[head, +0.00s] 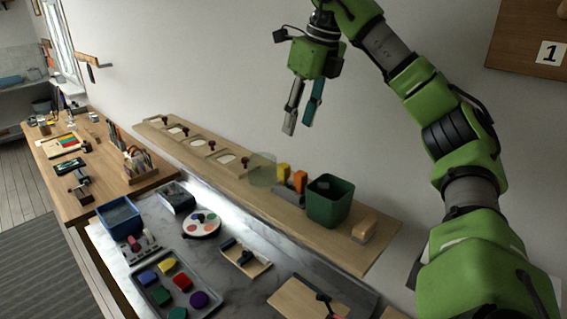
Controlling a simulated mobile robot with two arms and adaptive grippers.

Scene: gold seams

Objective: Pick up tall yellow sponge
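The tall yellow sponge (283,173) looks like an upright yellow block on the wooden shelf, between a pale green see-through cylinder (262,171) and an orange block (300,181). Its lower part is partly hidden. My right gripper (299,128) hangs in the air above and a little to the right of the yellow block, in front of the white wall. Its two fingers point down with a gap between them and nothing in it. My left gripper is not in view.
A dark green bin (330,208) stands right of the orange block, then a tan block (364,230). Knobbed wooden pieces line the shelf's left part. Below, the grey counter holds a blue tub (120,219), a palette (201,224) and a tray of coloured blocks (212,295).

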